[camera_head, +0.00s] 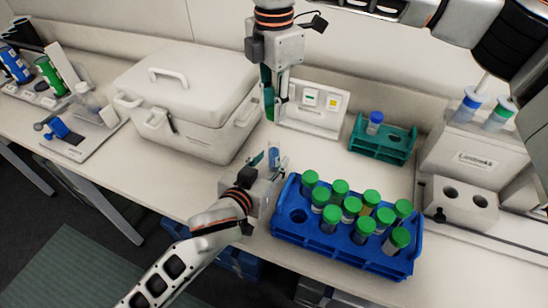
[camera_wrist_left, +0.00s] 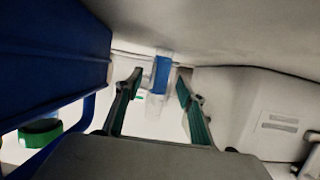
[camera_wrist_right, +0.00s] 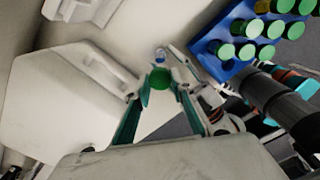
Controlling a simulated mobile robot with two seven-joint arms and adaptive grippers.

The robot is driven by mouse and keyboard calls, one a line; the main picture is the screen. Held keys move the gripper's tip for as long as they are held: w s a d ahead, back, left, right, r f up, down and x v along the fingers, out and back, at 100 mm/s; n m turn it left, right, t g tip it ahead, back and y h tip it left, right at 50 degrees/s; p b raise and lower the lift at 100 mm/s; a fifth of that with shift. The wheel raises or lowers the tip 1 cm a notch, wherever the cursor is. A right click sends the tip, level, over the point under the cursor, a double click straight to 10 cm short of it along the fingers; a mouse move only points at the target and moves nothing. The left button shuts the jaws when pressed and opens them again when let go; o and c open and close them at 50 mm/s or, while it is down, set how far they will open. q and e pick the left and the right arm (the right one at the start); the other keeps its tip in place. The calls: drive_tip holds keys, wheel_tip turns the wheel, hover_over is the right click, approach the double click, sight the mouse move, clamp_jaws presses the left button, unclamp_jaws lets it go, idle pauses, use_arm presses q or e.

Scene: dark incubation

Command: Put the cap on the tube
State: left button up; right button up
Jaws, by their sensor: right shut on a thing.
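A clear tube with a blue band (camera_head: 274,157) stands between the fingers of my left gripper (camera_head: 270,160). The left wrist view shows the tube (camera_wrist_left: 160,80) between two spread fingertips, with gaps on both sides. I cannot tell whether the tube rests on the bench. My right gripper (camera_head: 275,108) points down above the tube. It is shut on a green cap (camera_wrist_right: 159,78), which also shows in the head view (camera_head: 269,104). The cap is above the tube and apart from it. The right wrist view shows the tube (camera_wrist_right: 160,54) just beyond the cap.
A blue rack (camera_head: 290,228) with several green-capped tubes stands right of my left gripper. A white cool box (camera_head: 200,85) is at left. A small teal rack (camera_head: 365,145) with a blue-capped tube and a labelled white device (camera_head: 450,155) stand at the back right.

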use_arm(q)
drive_tip(key=shift+x, duration=1.4)
clamp_jaws()
use_arm(e)
hover_over(274, 139)
drive_tip(key=shift+f, duration=2.5)
drive_tip(key=shift+f, duration=0.9)
drive_tip(key=shift+f, duration=0.6)
